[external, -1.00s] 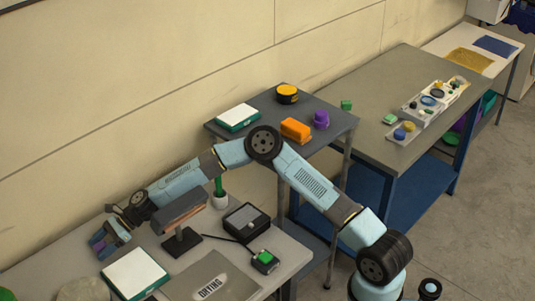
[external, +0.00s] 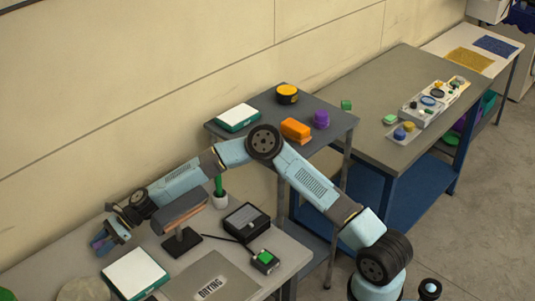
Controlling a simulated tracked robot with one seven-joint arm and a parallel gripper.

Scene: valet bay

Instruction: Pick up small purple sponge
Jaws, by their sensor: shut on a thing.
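My gripper (external: 103,245) is at the far left end of my outstretched arm, over the left part of the near grey table. It is shut on a small purple thing (external: 98,239), which shows as a purple patch between the fingers and looks like the small purple sponge. The fingers hide most of it, and I cannot tell how far it is above the table. Another purple object (external: 321,119) stands on the dark table at the back, away from my gripper.
A white-topped green box (external: 136,271) lies right of and below my gripper. A stand with a brown bar (external: 182,241), a black box (external: 246,220) and a grey DRYING mat (external: 212,284) are further right. A round tan thing (external: 85,291) is at the lower left.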

